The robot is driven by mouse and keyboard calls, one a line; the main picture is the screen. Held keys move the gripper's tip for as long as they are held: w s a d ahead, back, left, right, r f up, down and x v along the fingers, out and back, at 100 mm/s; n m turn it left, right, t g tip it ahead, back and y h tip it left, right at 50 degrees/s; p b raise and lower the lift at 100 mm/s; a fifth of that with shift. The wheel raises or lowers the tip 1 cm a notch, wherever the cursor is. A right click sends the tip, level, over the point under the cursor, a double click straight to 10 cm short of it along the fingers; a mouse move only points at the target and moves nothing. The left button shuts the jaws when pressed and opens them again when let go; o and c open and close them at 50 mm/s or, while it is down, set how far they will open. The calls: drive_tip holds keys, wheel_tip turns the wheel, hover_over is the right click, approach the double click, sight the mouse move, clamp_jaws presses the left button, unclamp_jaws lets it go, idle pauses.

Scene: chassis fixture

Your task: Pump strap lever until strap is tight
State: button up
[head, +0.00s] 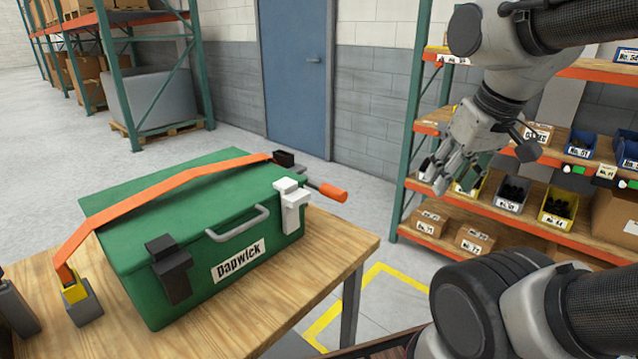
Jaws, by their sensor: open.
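A green case (210,230) labelled Dapwick sits on a wooden table. An orange strap (165,188) runs over its lid, bowed up above the lid in places. At the left the strap meets a yellow-and-grey anchor (78,294) on the table. At the far right end is a black ratchet block (284,159), with an orange-handled lever (331,191) sticking out to the right past the case's corner. My gripper (448,180) is open and empty, up and to the right of the lever, well apart from it. The lower part of the ratchet is hidden behind the case.
The wooden table (330,243) has bare room at its right front. A shelf (420,127) with bins and boxes stands behind my gripper. A blue door (295,80) and pallet racking (203,75) are at the back. A dark grey object (16,310) stands at the left edge.

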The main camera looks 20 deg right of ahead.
drive_tip(key=shift+a+f, duration=0.1)
drive_tip(key=shift+a, duration=0.1)
drive_tip(key=c, duration=0.6)
drive_tip(key=shift+w+a+f, duration=0.15)
drive_tip(key=shift+w+f, duration=0.05)
drive_tip(key=shift+f, duration=0.15)
clamp_jaws()
drive_tip(key=n+g, duration=0.3)
drive_tip(key=g, duration=0.2)
hover_over(342, 191)
wheel_tip(342, 191, down, 5)
drive_tip(key=shift+r, duration=0.1)
drive_tip(key=shift+m, duration=0.3)
drive_tip(key=w, duration=0.1)
drive_tip(key=w+a+r, duration=0.1)
drive_tip(key=w, duration=0.2)
drive_tip(key=shift+w+a+r, duration=0.1)
drive_tip(key=shift+a+r, duration=0.15)
drive_tip(key=shift+a, duration=0.1)
drive_tip(key=shift+r, duration=0.4)
